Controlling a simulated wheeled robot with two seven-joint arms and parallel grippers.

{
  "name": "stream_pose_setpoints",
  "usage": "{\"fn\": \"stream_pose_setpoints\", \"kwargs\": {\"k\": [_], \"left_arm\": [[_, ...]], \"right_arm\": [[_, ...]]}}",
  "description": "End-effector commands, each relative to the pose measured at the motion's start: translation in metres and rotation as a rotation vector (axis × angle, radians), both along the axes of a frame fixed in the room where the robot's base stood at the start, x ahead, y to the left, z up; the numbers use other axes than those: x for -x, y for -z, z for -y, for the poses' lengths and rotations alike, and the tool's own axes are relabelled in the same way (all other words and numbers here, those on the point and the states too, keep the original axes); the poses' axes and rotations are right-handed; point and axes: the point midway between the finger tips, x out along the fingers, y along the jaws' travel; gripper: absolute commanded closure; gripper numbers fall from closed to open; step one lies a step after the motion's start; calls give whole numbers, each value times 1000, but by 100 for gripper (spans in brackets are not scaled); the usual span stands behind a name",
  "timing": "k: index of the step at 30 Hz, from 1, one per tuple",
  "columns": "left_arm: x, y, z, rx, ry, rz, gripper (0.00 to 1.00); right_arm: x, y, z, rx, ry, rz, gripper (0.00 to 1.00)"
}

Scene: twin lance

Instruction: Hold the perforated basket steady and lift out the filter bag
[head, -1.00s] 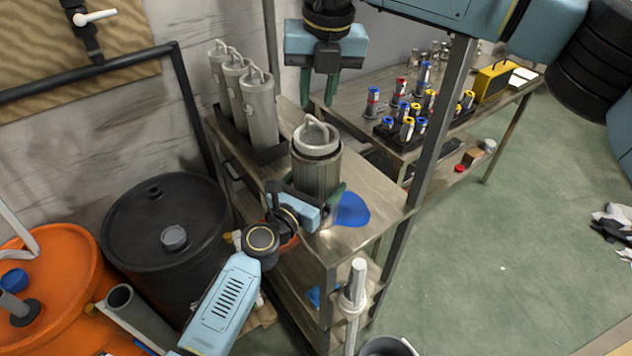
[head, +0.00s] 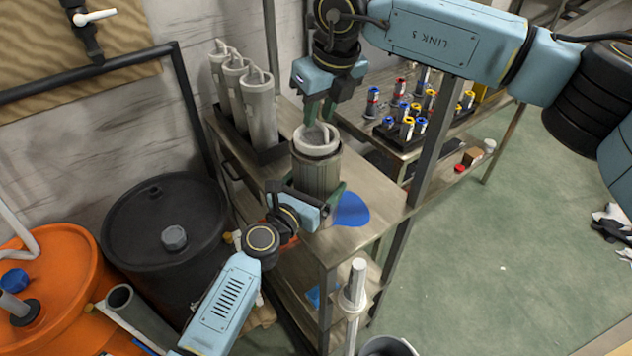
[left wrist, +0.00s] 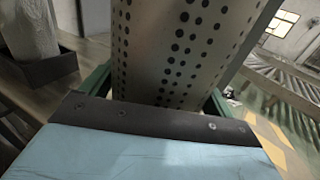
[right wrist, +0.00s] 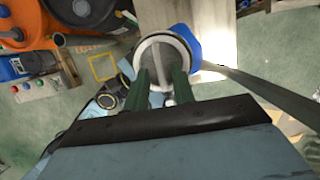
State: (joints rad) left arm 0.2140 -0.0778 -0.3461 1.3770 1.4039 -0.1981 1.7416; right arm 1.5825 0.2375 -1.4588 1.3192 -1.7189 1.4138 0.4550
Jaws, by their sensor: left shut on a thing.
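The perforated basket (head: 317,178) stands upright on the metal shelf top. In the left wrist view its wall of dark holes (left wrist: 180,50) fills the middle. My left gripper (head: 306,196) is shut around the basket, with a green finger on each side. The pale filter bag (head: 311,150) sits inside the basket, its rim and looped handle at the top. My right gripper (head: 319,116) points down just over the handle. In the right wrist view its two fingers (right wrist: 161,82) are apart, with the handle between them. Whether they touch it I cannot tell.
Several grey filter bags (head: 262,110) stand in a dark tray left of the basket. A blue patch (head: 352,209) lies right of the basket. A steel post (head: 428,150) rises close on the right. A black drum (head: 140,235) stands at lower left.

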Motion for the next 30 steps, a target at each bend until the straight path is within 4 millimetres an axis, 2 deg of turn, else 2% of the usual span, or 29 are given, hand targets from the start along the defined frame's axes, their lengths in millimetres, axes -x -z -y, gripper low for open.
{"fn": "stream_pose_setpoints", "kwargs": {"k": [6, 20, 26, 30], "left_arm": [[0, 1, 0, -1, 0, -1, 41], [0, 0, 1, -1, 2, 1, 41], [1, 0, 1, -1, 3, 1, 41], [1, 0, 1, -1, 3, 2, 41]], "right_arm": [[-6, 23, -4, 0, 1, -1, 75], [-7, 36, -5, 6, 1, -5, 75], [-7, 37, -4, 8, 2, -8, 99], [-7, 37, -4, 9, 2, -7, 100]]}}
